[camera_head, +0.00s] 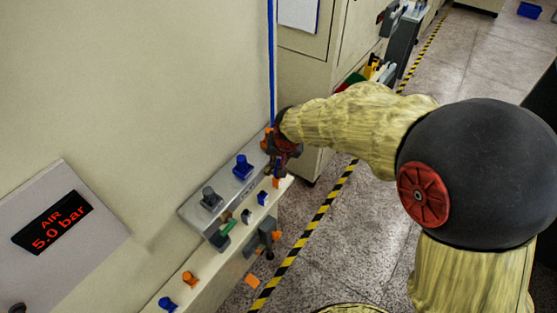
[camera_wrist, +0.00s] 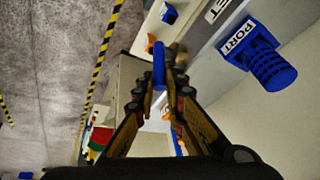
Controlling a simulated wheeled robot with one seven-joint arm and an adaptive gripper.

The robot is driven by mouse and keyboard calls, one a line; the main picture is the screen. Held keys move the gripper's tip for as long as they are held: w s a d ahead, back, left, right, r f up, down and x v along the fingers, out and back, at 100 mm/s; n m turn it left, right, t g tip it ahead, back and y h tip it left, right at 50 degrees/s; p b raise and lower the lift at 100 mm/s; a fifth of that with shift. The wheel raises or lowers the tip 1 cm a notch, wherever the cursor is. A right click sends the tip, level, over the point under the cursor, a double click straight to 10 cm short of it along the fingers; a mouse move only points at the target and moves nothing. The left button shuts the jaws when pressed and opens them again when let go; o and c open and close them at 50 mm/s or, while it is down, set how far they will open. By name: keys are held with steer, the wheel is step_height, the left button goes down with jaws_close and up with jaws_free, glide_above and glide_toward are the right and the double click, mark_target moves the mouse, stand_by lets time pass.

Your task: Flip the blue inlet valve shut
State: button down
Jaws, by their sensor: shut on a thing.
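A blue handle (camera_wrist: 159,63), which looks like the inlet valve's lever, stands between my fingertips in the wrist view. My gripper (camera_wrist: 164,86) is shut on it. In the head view my gripper (camera_head: 284,152) is at the far end of the grey wall panel (camera_head: 226,183), and it hides most of the valve. A bit of blue (camera_head: 277,171) shows just below it. A label ending in "ET" (camera_wrist: 217,9) is on the panel in the wrist view, its start cut off. The valve body and the lever's exact angle cannot be made out.
A blue ribbed port (camera_wrist: 268,62) sits on the panel beside my fingers; it also shows in the head view (camera_head: 243,167). A grey fitting (camera_head: 211,199) is nearer. A white ledge (camera_head: 212,263) carries blue and orange parts. A blue hose (camera_head: 271,60) runs up the wall.

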steer(key=shift+s+a+f+t+h+b, duration=0.2)
steer(key=shift+f+t+h+b, duration=0.1)
steer(key=shift+b, duration=0.95)
steer(key=b, duration=0.2)
steer(key=t+b, duration=0.1)
steer(key=b, duration=0.1)
steer(key=shift+s+a+h, duration=0.15)
steer(key=shift+s+h, duration=0.1)
steer(key=shift+h, duration=0.05)
steer(key=b, duration=0.5)
steer(key=shift+s+a+r+n+t, duration=0.1)
steer(key=shift+s+r+n+t, duration=0.1)
steer(key=shift+n+t, duration=0.15)
steer(key=shift+r+h, duration=0.1)
steer(key=shift+h, duration=0.2)
steer(key=c, duration=1.8)
jaws_free()
steer(key=shift+r, duration=0.1)
steer(key=shift+c, duration=0.2)
steer(key=v, duration=1.2)
